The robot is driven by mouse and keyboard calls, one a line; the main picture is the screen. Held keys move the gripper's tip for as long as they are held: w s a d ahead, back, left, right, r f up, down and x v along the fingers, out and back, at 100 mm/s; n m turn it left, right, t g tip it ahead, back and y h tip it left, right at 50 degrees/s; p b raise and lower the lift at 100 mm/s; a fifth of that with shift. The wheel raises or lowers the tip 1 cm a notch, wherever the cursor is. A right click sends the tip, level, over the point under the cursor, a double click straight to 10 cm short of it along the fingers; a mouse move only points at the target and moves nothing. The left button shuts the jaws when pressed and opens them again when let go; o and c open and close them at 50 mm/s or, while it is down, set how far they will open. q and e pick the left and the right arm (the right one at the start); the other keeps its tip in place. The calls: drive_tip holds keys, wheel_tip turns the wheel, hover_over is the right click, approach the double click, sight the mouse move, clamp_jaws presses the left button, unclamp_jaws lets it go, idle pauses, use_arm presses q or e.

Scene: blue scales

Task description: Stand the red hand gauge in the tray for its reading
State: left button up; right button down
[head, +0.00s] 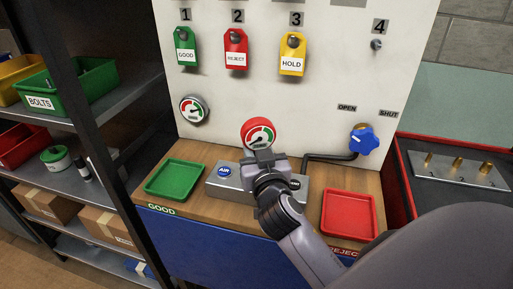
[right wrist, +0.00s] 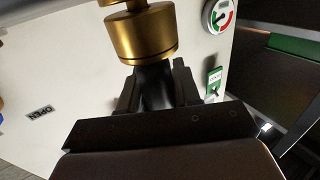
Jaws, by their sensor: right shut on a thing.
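The red hand gauge (head: 258,131) has a red rim and a white dial with green and red bands. It stands roughly upright in the head view, dial facing me, in front of the white panel and above the grey AIR block. My right gripper (head: 264,157) is shut on it just below the dial. In the right wrist view the fingers (right wrist: 154,92) close on a black stem (right wrist: 154,82) with a brass fitting (right wrist: 141,36) beyond. Whether the gauge touches the block is hidden. The green GOOD tray (head: 174,193) and red REJECT tray (head: 372,217) look empty. My left gripper is out of view.
The grey block (head: 231,184) stands between the trays, a black pipe (head: 325,158) leading to a blue valve knob (head: 362,140). A fixed gauge (head: 194,110) and tags (head: 235,50) are on the panel (head: 330,85). Shelves (head: 75,120) stand left; a red-edged bin (head: 408,180) stands right.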

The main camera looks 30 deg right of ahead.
sight(256, 130)
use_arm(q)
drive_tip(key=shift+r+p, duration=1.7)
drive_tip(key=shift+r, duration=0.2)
use_arm(e)
drive_tip(key=shift+r, duration=2.35)
